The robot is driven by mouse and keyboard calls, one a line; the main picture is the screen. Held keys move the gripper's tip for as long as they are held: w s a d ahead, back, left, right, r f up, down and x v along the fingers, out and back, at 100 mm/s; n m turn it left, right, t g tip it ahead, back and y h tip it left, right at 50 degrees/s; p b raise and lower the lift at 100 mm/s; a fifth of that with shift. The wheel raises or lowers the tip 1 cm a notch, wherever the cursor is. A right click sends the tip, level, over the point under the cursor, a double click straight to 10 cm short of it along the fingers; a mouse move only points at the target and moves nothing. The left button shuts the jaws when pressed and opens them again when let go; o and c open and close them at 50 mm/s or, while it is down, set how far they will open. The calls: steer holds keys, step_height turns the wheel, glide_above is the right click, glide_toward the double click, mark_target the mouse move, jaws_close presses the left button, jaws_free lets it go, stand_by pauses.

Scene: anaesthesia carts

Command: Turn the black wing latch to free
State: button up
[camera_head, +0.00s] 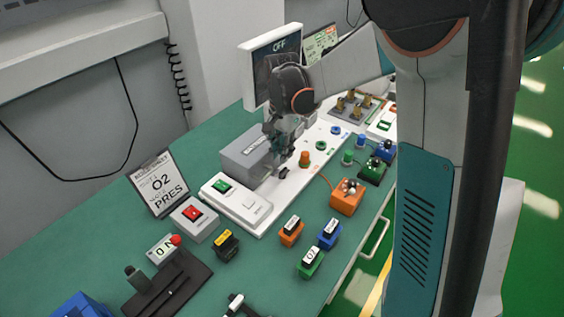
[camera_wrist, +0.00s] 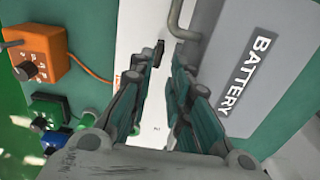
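The black wing latch (camera_head: 283,172) is a small dark piece on the white panel (camera_head: 300,180), beside the grey battery box (camera_head: 243,150). In the wrist view the latch (camera_wrist: 160,50) shows as a narrow black bar at the fingertips, nearer the left finger. My gripper (camera_head: 280,150) points down over the panel close to the latch. In the wrist view my gripper (camera_wrist: 166,62) has its two fingers apart with white panel showing between them. I cannot tell whether a finger touches the latch.
A grey bent handle (camera_wrist: 176,18) stands by the battery box at the fingertips. An orange knob (camera_head: 304,158) rises just right of my gripper. An orange box (camera_head: 347,196) with a cable sits on the green table. A screen reading OFF (camera_head: 272,62) stands behind.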

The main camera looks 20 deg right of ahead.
steer(key=shift+r, duration=2.4)
steer(key=s+r+n+t, duration=0.3)
steer(key=s+r+n, duration=0.2)
steer(key=s+r, duration=0.45)
steer(key=s+f+n+t, duration=0.2)
steer(key=s+n+t, duration=0.2)
steer(key=s, duration=1)
steer(key=shift+f+n, duration=0.4)
steer(key=shift+n, duration=0.6)
